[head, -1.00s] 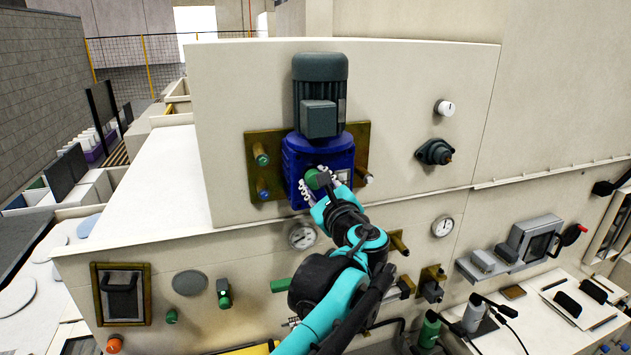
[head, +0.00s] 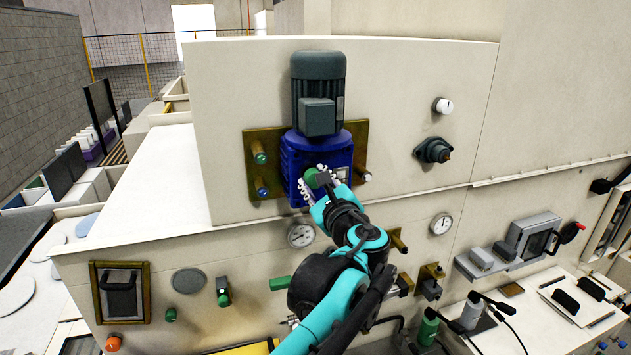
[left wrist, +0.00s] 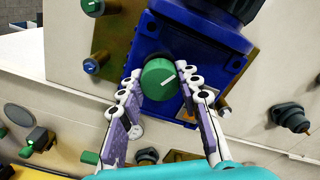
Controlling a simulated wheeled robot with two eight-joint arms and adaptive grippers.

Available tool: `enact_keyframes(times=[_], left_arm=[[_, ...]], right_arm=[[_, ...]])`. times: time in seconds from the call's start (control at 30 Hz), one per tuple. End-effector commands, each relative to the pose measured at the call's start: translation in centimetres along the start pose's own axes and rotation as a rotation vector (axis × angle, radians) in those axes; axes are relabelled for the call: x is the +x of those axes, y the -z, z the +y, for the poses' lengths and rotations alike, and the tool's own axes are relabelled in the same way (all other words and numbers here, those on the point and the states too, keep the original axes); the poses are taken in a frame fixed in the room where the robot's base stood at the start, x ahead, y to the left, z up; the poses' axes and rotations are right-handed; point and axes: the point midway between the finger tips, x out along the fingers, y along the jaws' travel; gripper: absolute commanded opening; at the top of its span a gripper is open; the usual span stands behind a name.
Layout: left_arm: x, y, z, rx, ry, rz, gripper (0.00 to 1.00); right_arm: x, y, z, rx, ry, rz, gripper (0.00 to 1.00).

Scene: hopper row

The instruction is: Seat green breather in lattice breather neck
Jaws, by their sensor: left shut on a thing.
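The green breather (head: 311,178) is a round knob-like cap with a white line on its face, seen clearly in the left wrist view (left wrist: 158,82). My left gripper (head: 318,185) is shut on it, with one pale finger on each side. The breather is in front of the lower face of the blue gear housing (head: 297,152), which also shows in the left wrist view (left wrist: 162,38). The breather neck is hidden behind the cap and fingers. I cannot tell whether the breather touches or sits in it. My right gripper is not in view.
A grey motor (head: 319,90) stands on top of the housing. The brass backplate (head: 257,135) carries small green and blue fittings beside it. A gauge (head: 329,234) is just below my gripper. A white knob (head: 443,105) and dark fitting (head: 433,150) are at right.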

Motion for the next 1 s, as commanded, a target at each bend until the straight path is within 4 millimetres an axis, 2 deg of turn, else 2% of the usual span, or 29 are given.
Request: enact_keyframes(times=[0.63,1.0], left_arm=[[0.1,0.0,0.0,0.000,0.000,0.000,0.00],[1.0,0.0,0.0,0.000,0.000,0.000,0.00]], right_arm=[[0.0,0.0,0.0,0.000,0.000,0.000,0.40],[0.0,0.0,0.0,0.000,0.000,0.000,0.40]])
